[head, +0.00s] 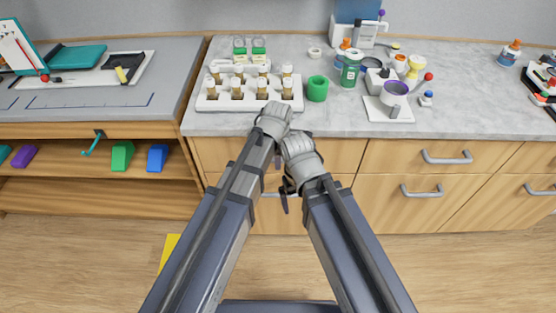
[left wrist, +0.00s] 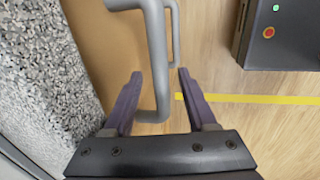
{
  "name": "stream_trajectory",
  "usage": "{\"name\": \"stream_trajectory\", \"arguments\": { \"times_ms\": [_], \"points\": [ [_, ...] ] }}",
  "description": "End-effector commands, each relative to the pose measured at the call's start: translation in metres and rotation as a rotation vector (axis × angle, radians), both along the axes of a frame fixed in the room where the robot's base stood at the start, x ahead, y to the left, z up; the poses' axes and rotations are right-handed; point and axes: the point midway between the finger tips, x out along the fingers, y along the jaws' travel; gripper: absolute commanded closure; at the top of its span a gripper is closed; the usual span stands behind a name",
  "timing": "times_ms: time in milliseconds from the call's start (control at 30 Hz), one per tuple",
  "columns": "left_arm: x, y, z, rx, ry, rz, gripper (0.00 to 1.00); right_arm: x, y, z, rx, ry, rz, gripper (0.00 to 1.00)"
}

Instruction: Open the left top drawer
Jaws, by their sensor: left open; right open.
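The left top drawer (head: 343,156) has a light wood front under the counter and looks shut. My arms hide its handle in the head view. In the left wrist view, a grey bar handle (left wrist: 157,50) passes between the fingers of my left gripper (left wrist: 160,74). The gripper is open around the bar, with a gap on each side. The left gripper is hidden behind my arm in the head view. My right gripper (head: 287,191) hangs in front of the drawers, open, partly hidden by its wrist.
A lower drawer handle (head: 318,195) shows partly behind my right arm; it also shows in the left wrist view (left wrist: 175,32). The grey counter (head: 330,120) above carries a vial rack (head: 210,103) and a green cup (head: 317,88). Open shelves (head: 90,190) stand left.

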Motion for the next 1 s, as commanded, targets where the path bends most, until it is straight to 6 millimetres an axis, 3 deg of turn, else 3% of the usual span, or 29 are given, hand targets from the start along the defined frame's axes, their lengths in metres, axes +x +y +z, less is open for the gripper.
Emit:
{"name": "stream_trajectory", "arguments": {
  "times_ms": [167,667,1000],
  "points": [
    [-0.0001,0.0001,0.0009,0.000,0.000,0.000,0.43,0.0000,0.0000,0.0009,0.000,0.000,0.000,0.00],
    [-0.0002,0.0000,0.0008,0.000,0.000,0.000,0.99,0.0000,0.0000,0.0008,0.000,0.000,0.000,0.00],
    [-0.0002,-0.0001,0.0008,0.000,0.000,0.000,1.00,0.0000,0.0000,0.0008,0.000,0.000,0.000,0.00]
  ]
}}
